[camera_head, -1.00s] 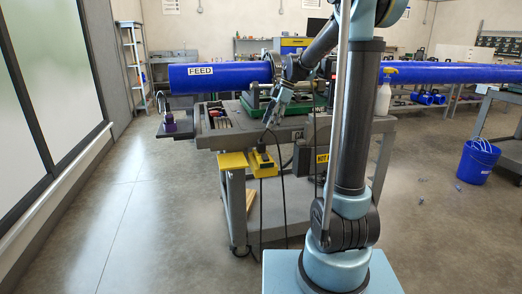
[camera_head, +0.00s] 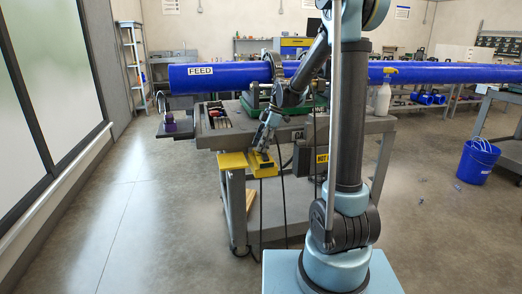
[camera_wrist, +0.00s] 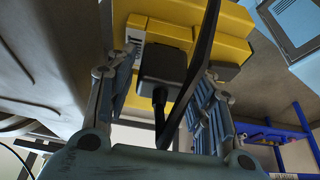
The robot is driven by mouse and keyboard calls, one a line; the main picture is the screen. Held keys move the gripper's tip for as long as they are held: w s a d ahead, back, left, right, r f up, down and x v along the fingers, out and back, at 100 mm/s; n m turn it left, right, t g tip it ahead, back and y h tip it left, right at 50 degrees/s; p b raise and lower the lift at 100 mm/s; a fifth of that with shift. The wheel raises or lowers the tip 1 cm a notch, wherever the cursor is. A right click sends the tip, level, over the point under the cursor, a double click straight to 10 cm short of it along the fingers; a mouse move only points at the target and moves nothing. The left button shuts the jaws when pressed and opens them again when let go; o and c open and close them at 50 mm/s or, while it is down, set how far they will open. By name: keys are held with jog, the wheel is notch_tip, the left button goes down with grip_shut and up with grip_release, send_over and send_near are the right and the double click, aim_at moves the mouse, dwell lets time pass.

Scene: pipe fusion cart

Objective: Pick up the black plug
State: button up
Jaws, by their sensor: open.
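The black plug (camera_wrist: 163,66) sits against the yellow box (camera_wrist: 190,22) in the wrist view, with its black cord running down from it. My gripper (camera_wrist: 165,90) is open, with one finger on each side of the plug. I cannot tell whether either finger touches it. In the head view the yellow box (camera_head: 264,168) hangs at the cart's front side, and my gripper (camera_head: 261,146) is just above it, tilted down. The plug is too small to make out there.
The grey cart (camera_head: 290,131) carries a tool tray and the blue FEED pipe (camera_head: 222,76) above it. A yellow corner pad (camera_head: 232,160) is left of the box. Black cables hang below the box. A blue bucket (camera_head: 476,163) stands far right on open floor.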

jog(key=c, duration=0.8)
jog(key=shift+c, duration=0.2)
